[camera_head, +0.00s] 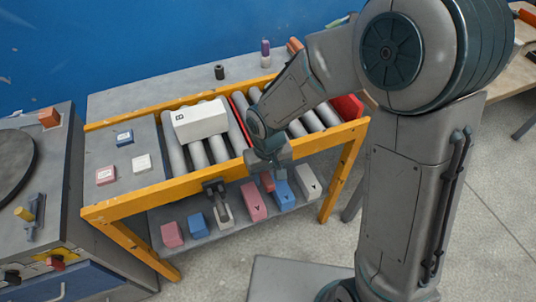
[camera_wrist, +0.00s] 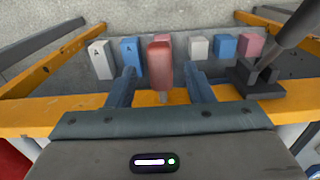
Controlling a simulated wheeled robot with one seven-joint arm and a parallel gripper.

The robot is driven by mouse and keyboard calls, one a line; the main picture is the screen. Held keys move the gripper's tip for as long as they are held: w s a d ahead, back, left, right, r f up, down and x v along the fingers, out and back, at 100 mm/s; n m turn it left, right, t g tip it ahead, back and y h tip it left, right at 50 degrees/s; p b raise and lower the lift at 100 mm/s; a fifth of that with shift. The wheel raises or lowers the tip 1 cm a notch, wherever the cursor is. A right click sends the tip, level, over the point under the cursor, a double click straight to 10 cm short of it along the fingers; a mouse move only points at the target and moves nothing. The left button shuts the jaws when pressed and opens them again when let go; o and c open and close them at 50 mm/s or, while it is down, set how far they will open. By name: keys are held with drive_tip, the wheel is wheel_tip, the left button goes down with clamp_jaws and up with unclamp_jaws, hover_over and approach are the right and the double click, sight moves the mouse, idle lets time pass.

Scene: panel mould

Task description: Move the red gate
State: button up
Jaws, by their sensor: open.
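The red gate shows in the head view as a thin red strip (camera_head: 238,120) across the rollers, partly hidden by my arm. A red handle (camera_wrist: 160,65), which seems to belong to it, stands out at the orange front rail; it also shows in the head view (camera_head: 267,182) just below my gripper. My gripper (camera_head: 270,160) is at the front rail, pointing down and forward. In the wrist view my gripper (camera_wrist: 161,75) is open, one finger on each side of the handle, with gaps on both sides. I cannot tell whether the handle is fully between the fingertips.
A white box (camera_head: 200,122) marked B lies on the rollers left of the red strip. A dark lever bracket (camera_head: 217,192) sits on the front rail (camera_head: 150,205). Several pink, blue and white blocks (camera_head: 253,200) stand on the lower shelf. A red piece (camera_head: 347,107) is at the right end.

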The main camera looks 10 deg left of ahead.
wheel_tip(320, 180, up, 11)
drive_tip(key=shift+p, duration=0.45)
drive_tip(key=shift+f, duration=0.1)
idle(0.4)
drive_tip(key=s+d+r+m+t+p, duration=0.1)
drive_tip(key=s+d+r+m, duration=0.1)
drive_tip(key=d, duration=0.5)
drive_tip(key=s+d+r+m+t, duration=0.1)
drive_tip(key=s+d+r+m, duration=0.1)
drive_tip(key=d+r, duration=0.2)
drive_tip(key=s+d+r+m+p, duration=0.1)
drive_tip(key=s+d+r+m, duration=0.1)
drive_tip(key=d, duration=0.9)
drive_tip(key=shift+s+r+m+t+p, duration=0.35)
drive_tip(key=shift+s+r, duration=0.25)
drive_tip(key=shift+r, duration=0.3)
drive_tip(key=shift+d, duration=0.1)
drive_tip(key=shift+c, duration=1.2)
drive_tip(key=shift+s, duration=0.1)
